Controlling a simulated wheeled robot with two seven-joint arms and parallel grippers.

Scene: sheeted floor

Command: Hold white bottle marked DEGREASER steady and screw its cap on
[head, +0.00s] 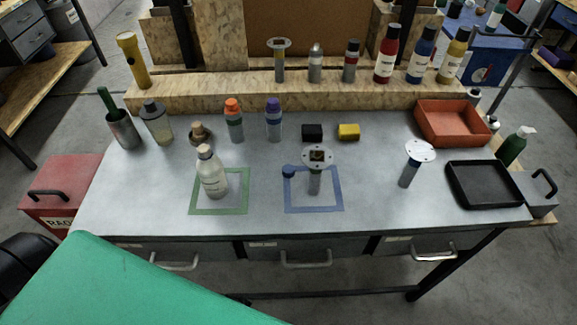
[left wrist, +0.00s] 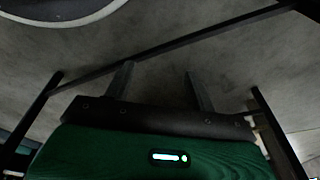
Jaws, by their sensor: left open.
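The white bottle (head: 213,178) stands upright inside the green square outline (head: 220,211) on the left half of the bench; its label is too small to read. Its top looks narrow and pale. A small dark blue round piece (head: 288,171), possibly a cap, lies at the upper left corner of the blue square outline (head: 315,209). My left gripper (left wrist: 160,88) shows in the left wrist view, its two fingers apart with nothing between them, over the grey floor and away from the bottle. My right gripper is in neither view.
A grey post with a round plate (head: 317,156) stands in the blue outline; another plate-topped post (head: 419,151) is to the right. Black tray (head: 484,202) and orange bin (head: 452,142) sit at right. Several bottles line the back. The front strip is clear.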

